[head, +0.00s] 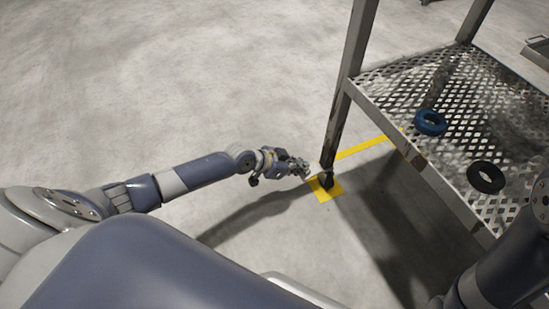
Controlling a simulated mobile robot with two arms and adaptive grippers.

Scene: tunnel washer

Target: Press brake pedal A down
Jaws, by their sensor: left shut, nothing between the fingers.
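My left gripper (305,170) is shut and empty, low over the floor, just left of the foot of the cart's near left leg. A small dark part (327,181) sits at the bottom of that leg, on a yellow floor mark. It may be a wheel with brake pedal A, but it is too small to tell the pedal or its position. I cannot tell whether the gripper touches it. My right arm shows at the lower right; its gripper is not in view.
The metal cart (398,107) has a perforated shelf and upright posts. A blue ring (430,123) and a black ring (486,177) lie on the shelf. A yellow line (362,149) runs under it. The concrete floor (170,80) at left is clear.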

